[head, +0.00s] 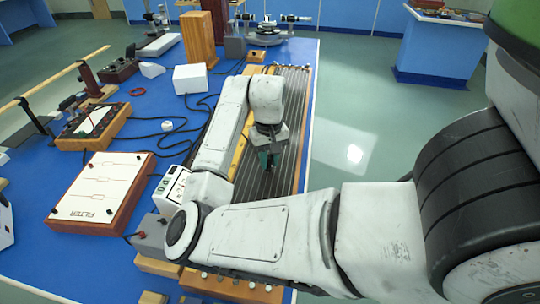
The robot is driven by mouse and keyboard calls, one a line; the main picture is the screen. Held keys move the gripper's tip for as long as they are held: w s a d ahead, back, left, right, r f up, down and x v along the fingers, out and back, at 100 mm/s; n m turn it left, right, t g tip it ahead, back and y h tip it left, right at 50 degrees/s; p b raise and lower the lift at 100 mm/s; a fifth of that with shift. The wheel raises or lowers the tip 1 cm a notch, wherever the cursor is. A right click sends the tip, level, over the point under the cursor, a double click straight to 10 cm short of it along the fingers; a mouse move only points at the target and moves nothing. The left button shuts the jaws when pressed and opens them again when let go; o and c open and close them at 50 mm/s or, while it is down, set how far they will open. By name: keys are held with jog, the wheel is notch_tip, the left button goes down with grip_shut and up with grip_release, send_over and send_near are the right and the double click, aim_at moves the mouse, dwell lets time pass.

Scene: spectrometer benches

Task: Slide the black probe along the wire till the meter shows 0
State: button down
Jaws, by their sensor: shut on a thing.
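My gripper (268,160) is over the long dark board with several wires (296,100), pointing down. Its teal fingers are shut on what seems to be the black probe, a small dark shape hardly visible between them. Whether its tip touches a wire cannot be seen. My arm hides part of the board. A meter with a white dial in a wooden case (92,121) stands to the left; its reading is too small to tell. A white box with green displays (172,185) stands beside the board, partly hidden by my arm, its digits unreadable.
A white filter panel on a wooden base (106,189) lies at left. Black cables (158,136) cross the blue bench toward the board. A white block (190,79) and tall wooden block (198,40) stand behind. Open floor lies right of the bench.

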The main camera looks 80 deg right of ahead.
jog(key=shift+f+b, duration=0.5)
jog(key=shift+b, duration=0.2)
jog(key=shift+f, duration=0.1)
jog(key=shift+d+r, duration=0.2)
jog(key=shift+w+d+p, duration=0.15)
jog(key=shift+d+p, duration=0.7)
jog(key=shift+d, duration=0.35)
jog(key=shift+f+p, duration=0.3)
jog(key=shift+f, duration=0.15)
dwell(0.9)
dwell(3.1)
jog(key=c, duration=0.9)
grip_release()
jog(key=shift+d+r, duration=0.1)
jog(key=shift+o, duration=0.2)
